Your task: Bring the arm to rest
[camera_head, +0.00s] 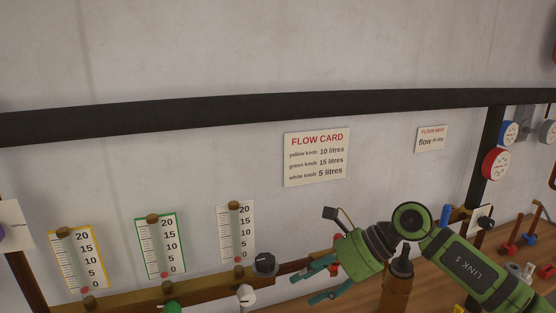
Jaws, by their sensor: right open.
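My right arm (455,262) comes in from the lower right, a green link marked "LINK 5". My right gripper (303,288) points left, with its teal fingers spread apart and nothing visible between them. It is in front of the wall, to the right of the white knob (246,296) and the black knob (264,263), and apart from both. My left gripper is out of view.
Three gauges, yellow (96,262), green (177,250) and white (250,234), each have a red marker near 0. A flow card (317,158) hangs above. Red and blue valve wheels (496,163) are at right. A dark pipe (220,107) crosses the wall.

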